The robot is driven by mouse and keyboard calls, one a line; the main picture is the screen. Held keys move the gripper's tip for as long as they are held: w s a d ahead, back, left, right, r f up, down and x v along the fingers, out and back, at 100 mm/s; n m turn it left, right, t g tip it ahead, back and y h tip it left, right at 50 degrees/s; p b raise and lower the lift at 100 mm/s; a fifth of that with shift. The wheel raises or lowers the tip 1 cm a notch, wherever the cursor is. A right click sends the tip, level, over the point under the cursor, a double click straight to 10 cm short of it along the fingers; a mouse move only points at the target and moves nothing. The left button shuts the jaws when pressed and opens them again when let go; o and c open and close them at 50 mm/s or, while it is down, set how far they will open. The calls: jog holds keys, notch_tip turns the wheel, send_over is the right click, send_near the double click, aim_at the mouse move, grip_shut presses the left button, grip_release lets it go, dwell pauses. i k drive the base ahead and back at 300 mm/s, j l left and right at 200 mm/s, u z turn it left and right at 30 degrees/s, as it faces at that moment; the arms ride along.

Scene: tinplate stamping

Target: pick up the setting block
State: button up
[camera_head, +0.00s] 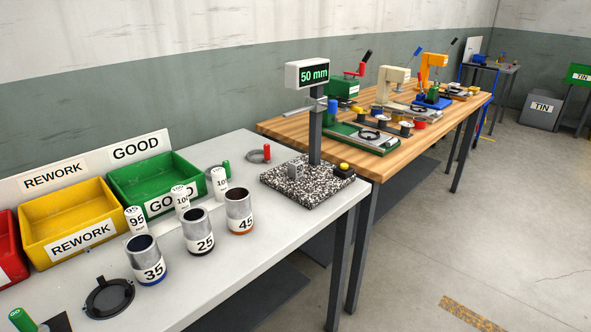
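A small grey block (295,169) stands on the left part of a speckled black-and-white stone plate (307,192), below a gauge on a post; it looks like the setting block. The gauge's display (307,74) reads 50 mm in green. The block is upright and appears free on its visible sides; its lower edge is hard to make out. My gripper is not in view, so its state does not show.
Open cans (198,232) and white numbered cylinders (181,199) stand left of the plate. A green bin (158,178) and a yellow bin (68,218) sit behind. A wooden bench (442,120) with presses adjoins.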

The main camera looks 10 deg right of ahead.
aim_at(294, 167)
jog(key=i+l+u, duration=0.15)
jog(key=l, duration=0.25)
jog(key=i+l+u, duration=0.1)
jog(key=l, duration=0.35)
jog(key=i+l+u, duration=0.15)
jog(key=l, duration=0.25)
jog(key=i+l+u, duration=0.15)
jog(key=l, duration=0.3)
jog(key=l+u, duration=0.1)
jog(key=l, duration=0.35)
jog(key=i, duration=0.5)
